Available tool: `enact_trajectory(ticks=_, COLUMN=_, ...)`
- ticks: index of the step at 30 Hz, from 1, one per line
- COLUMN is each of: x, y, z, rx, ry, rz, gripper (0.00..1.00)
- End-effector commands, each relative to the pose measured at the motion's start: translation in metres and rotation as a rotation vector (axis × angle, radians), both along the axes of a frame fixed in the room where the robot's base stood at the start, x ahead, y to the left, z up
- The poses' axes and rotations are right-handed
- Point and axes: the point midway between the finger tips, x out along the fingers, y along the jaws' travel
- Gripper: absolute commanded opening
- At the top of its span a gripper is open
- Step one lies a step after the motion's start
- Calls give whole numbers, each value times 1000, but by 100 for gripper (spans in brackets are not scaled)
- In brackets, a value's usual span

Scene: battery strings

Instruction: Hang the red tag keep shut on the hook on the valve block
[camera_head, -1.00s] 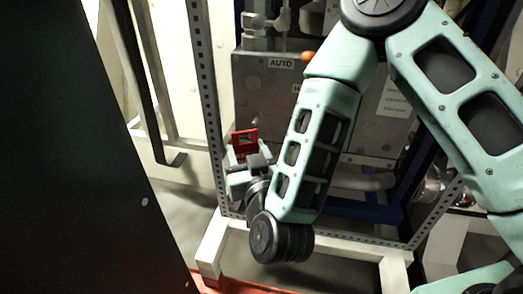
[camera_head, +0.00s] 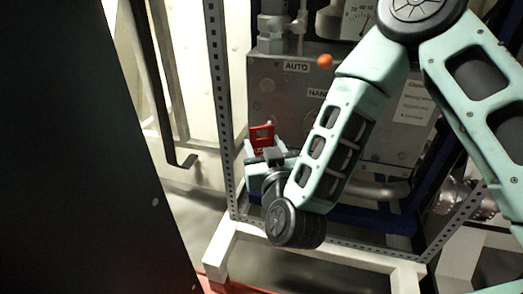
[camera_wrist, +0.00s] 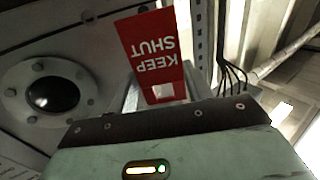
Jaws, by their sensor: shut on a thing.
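The red tag (camera_head: 262,132) is held upright at the end of my arm, in front of the lower left part of the grey valve block (camera_head: 280,97). In the wrist view the red tag (camera_wrist: 146,42) reads KEEP SHUT upside down, with a pale square opening near its gripper-side end. My gripper (camera_head: 264,154) is shut on the tag; it also shows in the wrist view (camera_wrist: 157,94). I cannot make out the hook in either view. My forearm hides part of the block's face.
The block carries AUTO (camera_head: 296,67) and HAND labels and an orange knob (camera_head: 324,61). A perforated metal post (camera_head: 217,90) stands close left of the tag. A dark panel (camera_head: 70,170) fills the left. The wrist view shows a bolted round flange (camera_wrist: 48,92) and black cables (camera_wrist: 232,72).

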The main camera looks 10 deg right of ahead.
Motion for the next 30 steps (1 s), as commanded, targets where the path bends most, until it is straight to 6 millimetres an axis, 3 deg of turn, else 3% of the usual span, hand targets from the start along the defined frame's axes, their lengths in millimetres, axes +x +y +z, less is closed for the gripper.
enact_trajectory(ticks=30, x=51, y=-21, z=-10, rx=-1, ry=0, rz=1, gripper=28)
